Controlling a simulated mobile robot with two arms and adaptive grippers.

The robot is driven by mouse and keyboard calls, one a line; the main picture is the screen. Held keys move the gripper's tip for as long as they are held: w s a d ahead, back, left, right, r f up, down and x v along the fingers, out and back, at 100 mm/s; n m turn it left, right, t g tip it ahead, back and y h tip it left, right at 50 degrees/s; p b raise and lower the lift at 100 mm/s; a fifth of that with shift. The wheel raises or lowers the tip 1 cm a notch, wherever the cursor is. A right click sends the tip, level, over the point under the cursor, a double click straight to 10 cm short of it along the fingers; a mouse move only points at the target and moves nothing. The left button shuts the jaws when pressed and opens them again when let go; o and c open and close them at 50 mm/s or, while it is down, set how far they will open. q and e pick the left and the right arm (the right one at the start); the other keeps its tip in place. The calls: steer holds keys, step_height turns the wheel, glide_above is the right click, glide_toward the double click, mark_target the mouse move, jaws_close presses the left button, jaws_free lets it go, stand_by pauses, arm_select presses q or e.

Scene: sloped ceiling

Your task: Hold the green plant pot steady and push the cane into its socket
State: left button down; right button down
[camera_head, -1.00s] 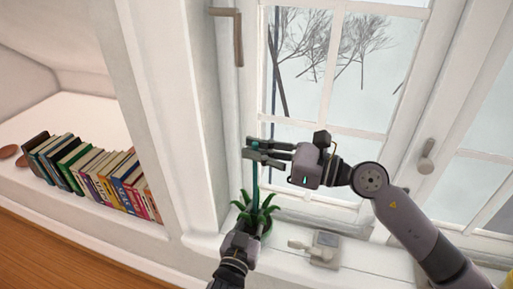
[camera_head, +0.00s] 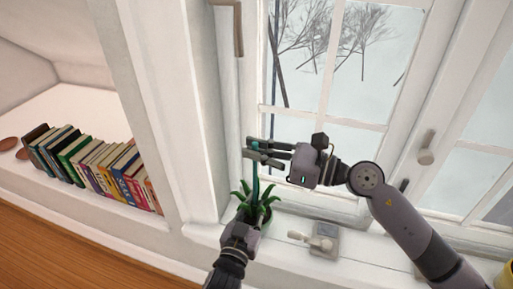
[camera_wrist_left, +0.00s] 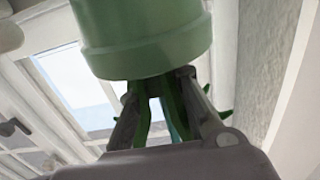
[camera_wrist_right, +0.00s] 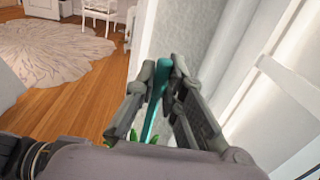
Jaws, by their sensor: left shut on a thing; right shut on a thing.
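The green plant pot (camera_wrist_left: 140,35) fills the top of the left wrist view, which shows it upside down. In the head view it is mostly hidden behind my left gripper (camera_head: 243,226), with the plant's green leaves (camera_head: 256,208) above. My left gripper is shut on the pot's rim. The teal cane (camera_head: 255,186) stands roughly upright among the leaves. My right gripper (camera_head: 256,153) is shut on the cane near its top. The right wrist view shows the cane (camera_wrist_right: 154,105) between the fingers. The socket and the cane's lower end are hidden by leaves.
The pot is at the white windowsill (camera_head: 290,228), close to the window frame. A grey-white fitting with a lever (camera_head: 322,240) is just right of the pot. A row of books (camera_head: 95,165) is on a shelf at the left. A window handle (camera_head: 426,148) is at the right.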

steer(key=c, duration=1.6)
jaws_free()
steer(key=v, duration=1.2)
steer(key=shift+f, duration=0.15)
